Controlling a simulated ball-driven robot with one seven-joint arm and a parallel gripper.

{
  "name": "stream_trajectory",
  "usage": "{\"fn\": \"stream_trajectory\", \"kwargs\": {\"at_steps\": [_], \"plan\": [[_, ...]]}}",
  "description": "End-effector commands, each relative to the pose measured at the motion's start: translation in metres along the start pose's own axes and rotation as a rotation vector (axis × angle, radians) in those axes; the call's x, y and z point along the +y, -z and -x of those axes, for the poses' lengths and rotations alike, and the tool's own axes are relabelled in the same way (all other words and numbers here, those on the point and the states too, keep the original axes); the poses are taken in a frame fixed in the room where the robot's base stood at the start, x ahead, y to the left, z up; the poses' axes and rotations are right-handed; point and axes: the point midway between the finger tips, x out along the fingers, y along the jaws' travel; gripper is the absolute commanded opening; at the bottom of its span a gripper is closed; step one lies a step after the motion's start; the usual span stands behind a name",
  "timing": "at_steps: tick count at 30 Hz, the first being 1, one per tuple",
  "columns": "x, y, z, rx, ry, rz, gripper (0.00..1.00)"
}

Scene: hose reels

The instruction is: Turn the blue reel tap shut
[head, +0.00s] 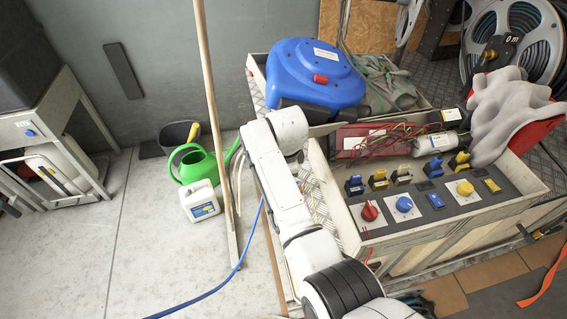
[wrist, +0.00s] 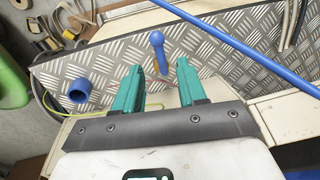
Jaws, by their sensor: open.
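A blue tap lever (wrist: 157,40) with a rounded end stands out from a diamond-plate metal panel (wrist: 230,75) in the wrist view. My gripper (wrist: 159,66) is open, with its two teal fingers pointing toward the panel. In the picture the lever lies between the fingertips, with a gap on each side; I cannot tell its depth between them. A blue round fitting (wrist: 80,91) is left of the fingers. In the head view the blue reel (head: 312,85) with a red part on top stands beyond my white arm. The tap is not visible there.
A blue hose (wrist: 235,40) crosses the wrist view at upper right. The head view shows a bench panel with red (head: 370,211), blue (head: 404,204) and yellow (head: 465,188) knobs. A green watering can (head: 196,166), white jug (head: 200,202) and wooden pole (head: 207,90) are at left.

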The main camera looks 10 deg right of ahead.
Motion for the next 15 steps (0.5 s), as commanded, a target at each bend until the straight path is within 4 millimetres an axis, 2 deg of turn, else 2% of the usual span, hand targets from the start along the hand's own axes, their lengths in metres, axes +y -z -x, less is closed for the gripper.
{"fn": "stream_trajectory", "kwargs": {"at_steps": [1, 6, 15], "plan": [[-0.001, -0.001, 0.010, -0.001, 0.004, 0.000, 0.41], [-0.001, -0.001, 0.033, 0.000, 0.002, 0.001, 0.41], [0.000, -0.001, 0.045, 0.000, -0.001, 0.002, 0.41]]}}
